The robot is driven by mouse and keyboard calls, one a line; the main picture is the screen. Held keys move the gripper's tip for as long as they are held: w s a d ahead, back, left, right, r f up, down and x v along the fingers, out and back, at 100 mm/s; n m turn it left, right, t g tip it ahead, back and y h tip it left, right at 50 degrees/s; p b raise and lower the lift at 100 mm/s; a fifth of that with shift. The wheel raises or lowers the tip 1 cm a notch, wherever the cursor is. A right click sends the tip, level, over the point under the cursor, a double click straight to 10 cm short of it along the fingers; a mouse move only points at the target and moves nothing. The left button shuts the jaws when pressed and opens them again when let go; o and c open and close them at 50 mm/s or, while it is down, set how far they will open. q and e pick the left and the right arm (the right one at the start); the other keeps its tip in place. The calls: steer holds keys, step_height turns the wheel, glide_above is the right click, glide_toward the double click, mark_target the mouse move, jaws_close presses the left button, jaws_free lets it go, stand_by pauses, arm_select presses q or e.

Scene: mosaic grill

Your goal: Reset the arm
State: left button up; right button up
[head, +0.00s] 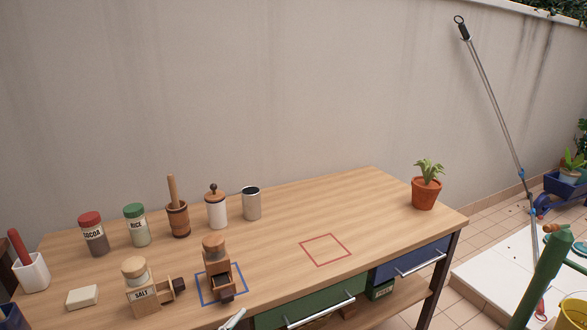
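Neither of my grippers can be made out in the head view. The wooden table (375,200) stands against the wall. A wooden salt box (145,303) with a jar top and an open side drawer stands at the front left. A similar wooden box (215,262), its drawer open towards the front, stands in the blue square outline (241,291). The red square outline (325,250) at the table's middle right is empty.
A cocoa jar (94,236), rice jar (137,226), mortar with pestle (178,218), white lidded canister (216,209) and metal cup (251,204) line the back. A potted plant (425,193) stands right. A pale piece (232,319), unclear, shows at the front edge.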

arm_select(q)
steer(key=s+a+f+n+g+y, duration=0.2)
steer(key=s+a+f+n, duration=0.1)
steer(key=f, duration=0.5)
steer(key=s+a+f+n+g+y, duration=0.2)
steer(key=s+a+f+y, duration=0.1)
steer(key=s+a+f, duration=0.2)
steer(key=s+a+f+n+g+y, duration=0.2)
steer(key=s+f, duration=0.5)
steer(key=f, duration=0.4)
steer(key=shift+a+f+n+y, duration=0.35)
steer(key=shift+a+n, duration=0.45)
steer(key=shift+a, duration=0.35)
